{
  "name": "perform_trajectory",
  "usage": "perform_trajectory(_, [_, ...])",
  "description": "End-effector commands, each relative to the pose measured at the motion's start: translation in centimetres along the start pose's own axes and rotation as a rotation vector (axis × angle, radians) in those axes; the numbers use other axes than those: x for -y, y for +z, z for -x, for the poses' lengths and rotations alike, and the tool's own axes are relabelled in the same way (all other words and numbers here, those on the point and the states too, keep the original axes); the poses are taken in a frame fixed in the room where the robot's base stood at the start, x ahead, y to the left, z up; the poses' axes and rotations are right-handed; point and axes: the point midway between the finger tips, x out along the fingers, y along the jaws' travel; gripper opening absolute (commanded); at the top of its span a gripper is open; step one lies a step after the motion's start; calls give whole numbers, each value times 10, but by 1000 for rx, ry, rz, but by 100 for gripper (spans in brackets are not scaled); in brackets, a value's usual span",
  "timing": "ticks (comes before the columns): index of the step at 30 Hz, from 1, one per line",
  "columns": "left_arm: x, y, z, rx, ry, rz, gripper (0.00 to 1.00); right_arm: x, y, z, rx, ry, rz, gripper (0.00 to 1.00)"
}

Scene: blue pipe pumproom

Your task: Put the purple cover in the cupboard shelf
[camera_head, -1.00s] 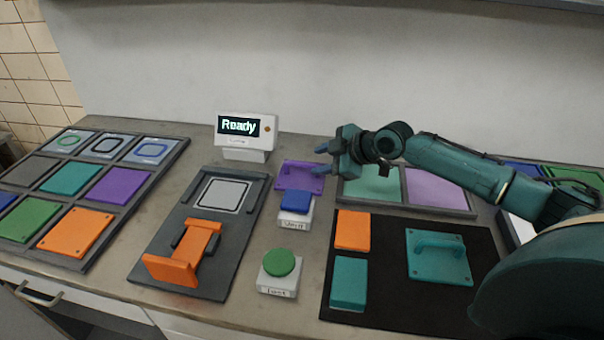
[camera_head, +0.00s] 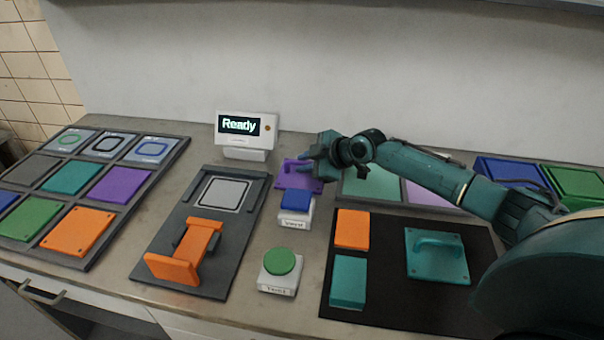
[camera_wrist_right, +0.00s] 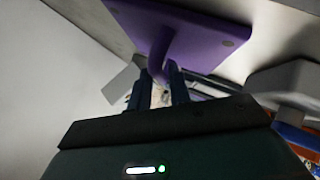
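The purple cover (camera_head: 292,182) is a flat square plate with a raised handle, lying on the counter behind the blue button. In the right wrist view the purple cover (camera_wrist_right: 205,35) shows large, its handle reaching down toward the gripper. My right gripper (camera_head: 314,163) is at the cover's handle and partly hides it. In the wrist view its two fingers (camera_wrist_right: 157,92) are apart, with the handle's near part between or just beyond their tips; contact cannot be told. My left gripper is out of view. No cupboard shelf can be made out clearly; a dark opening (camera_head: 90,322) shows below the counter.
A display reading "Ready" (camera_head: 240,126) stands behind. A blue button (camera_head: 296,200) and a green button (camera_head: 282,262) are in front. An orange-handled fixture (camera_head: 186,252) is left. A black mat (camera_head: 385,300) and trays lie right; a tile rack (camera_head: 83,262) is far left.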

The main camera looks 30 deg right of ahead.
Motion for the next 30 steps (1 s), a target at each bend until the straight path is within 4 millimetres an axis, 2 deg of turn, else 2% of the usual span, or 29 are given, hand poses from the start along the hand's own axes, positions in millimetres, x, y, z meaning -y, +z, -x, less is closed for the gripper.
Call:
perform_trajectory(1, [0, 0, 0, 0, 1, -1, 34, 0, 0, 0, 0, 0, 0, 15])
perform_trajectory(7, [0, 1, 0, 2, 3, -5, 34, 0, 0, 0, 0, 0, 0, 0])
perform_trajectory(23, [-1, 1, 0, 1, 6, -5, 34, -2, -2, 2, -2, 2, 1, 0])
perform_trajectory(30, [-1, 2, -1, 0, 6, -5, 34, -21, -23, 22, -6, 7, 4, 0])
